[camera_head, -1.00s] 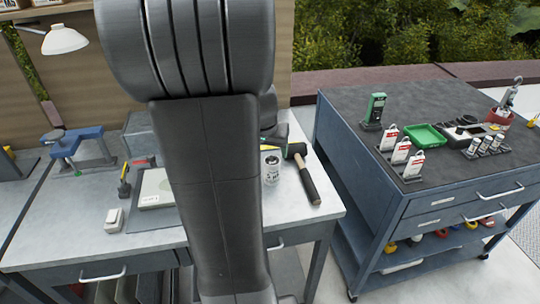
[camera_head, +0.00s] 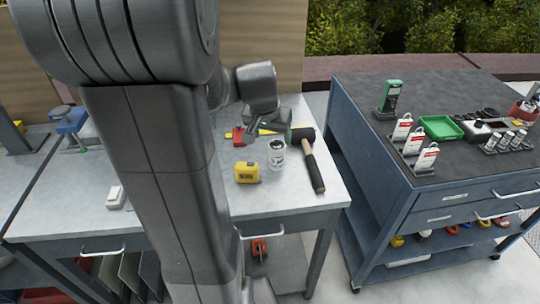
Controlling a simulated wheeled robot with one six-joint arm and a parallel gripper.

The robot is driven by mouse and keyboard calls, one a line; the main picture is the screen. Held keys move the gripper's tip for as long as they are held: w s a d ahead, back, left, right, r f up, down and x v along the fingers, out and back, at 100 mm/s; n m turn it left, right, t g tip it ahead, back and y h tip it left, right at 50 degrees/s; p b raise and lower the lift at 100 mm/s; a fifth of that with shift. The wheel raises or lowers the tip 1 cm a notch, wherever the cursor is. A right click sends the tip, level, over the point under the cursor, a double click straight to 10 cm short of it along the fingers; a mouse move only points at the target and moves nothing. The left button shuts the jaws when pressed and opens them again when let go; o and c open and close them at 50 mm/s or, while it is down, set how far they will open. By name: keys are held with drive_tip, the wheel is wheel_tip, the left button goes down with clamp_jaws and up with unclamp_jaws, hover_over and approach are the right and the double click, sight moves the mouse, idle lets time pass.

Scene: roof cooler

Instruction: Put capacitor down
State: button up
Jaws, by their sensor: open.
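A silver cylindrical can with dark print, which looks like the capacitor (camera_head: 277,158), stands upright on the right part of the grey workbench (camera_head: 275,205). My gripper (camera_head: 262,136) is just behind and above it, open, with nothing visible between its fingers. It looks apart from the can, though the exact gap is hard to tell. My arm covers the middle of the workbench.
A black-headed hammer (camera_head: 312,164) lies close to the right of the can. A yellow tape measure (camera_head: 247,172) is at its left, and a red-and-yellow tool (camera_head: 240,136) behind. A blue cart (camera_head: 385,190) stands to the right across a gap.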

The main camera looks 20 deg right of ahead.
sight(275, 146)
drive_tip(key=x, duration=0.6)
drive_tip(key=shift+d+r, duration=0.1)
drive_tip(key=shift+d+x, duration=0.15)
drive_tip(key=shift+x, duration=1.2)
drive_tip(key=shift+d+x, duration=0.2)
drive_tip(key=shift+x, duration=1.1)
drive_tip(key=shift+r, duration=0.1)
drive_tip(key=c, duration=1.3)
